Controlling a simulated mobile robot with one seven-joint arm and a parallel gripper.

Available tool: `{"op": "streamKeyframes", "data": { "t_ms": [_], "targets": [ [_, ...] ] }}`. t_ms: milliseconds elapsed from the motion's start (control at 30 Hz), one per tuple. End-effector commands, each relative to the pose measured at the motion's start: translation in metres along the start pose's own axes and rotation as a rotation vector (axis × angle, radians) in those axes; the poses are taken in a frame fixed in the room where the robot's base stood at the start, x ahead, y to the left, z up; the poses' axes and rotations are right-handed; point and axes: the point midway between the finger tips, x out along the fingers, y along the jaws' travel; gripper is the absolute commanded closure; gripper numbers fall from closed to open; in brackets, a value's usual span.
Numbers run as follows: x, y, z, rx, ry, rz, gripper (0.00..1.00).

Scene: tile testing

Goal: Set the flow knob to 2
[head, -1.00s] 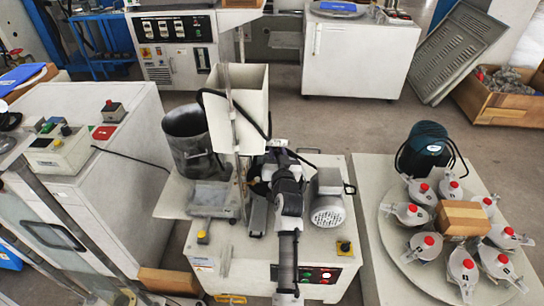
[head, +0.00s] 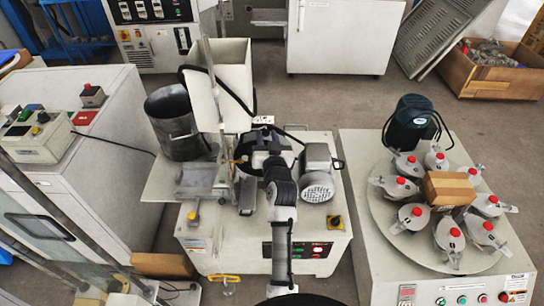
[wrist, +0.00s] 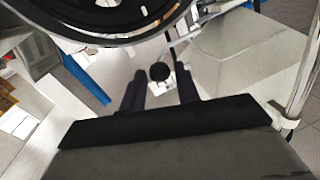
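A small round black knob (wrist: 160,72) on a pale metal plate is in the middle of the wrist view, likely the flow knob; its scale marks are too small to read. My gripper (wrist: 161,88) has its two dark fingers apart, one on each side of the knob in the picture. I cannot tell how far the fingertips are from it or whether they touch. In the head view my arm reaches over the middle machine (head: 215,252) and hides the gripper and the knob.
A large black ring (wrist: 100,38) crosses the top of the wrist view, close to the gripper. The machine also carries a grey motor (head: 318,180), a white hopper (head: 235,75) and a dark bucket (head: 172,122). A round table of red-capped jars (head: 385,235) stands right.

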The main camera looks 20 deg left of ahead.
Motion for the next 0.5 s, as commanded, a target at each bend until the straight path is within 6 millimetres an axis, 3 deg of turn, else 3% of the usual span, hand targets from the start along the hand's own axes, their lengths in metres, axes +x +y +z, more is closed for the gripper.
{"op": "streamKeyframes", "data": {
  "t_ms": [200, 500],
  "targets": [
    [-0.052, 0.001, 0.004, 0.001, -0.001, 0.002, 0.68],
    [-0.093, 0.001, 0.001, -0.001, 0.0, 0.001, 0.68]
  ]
}}
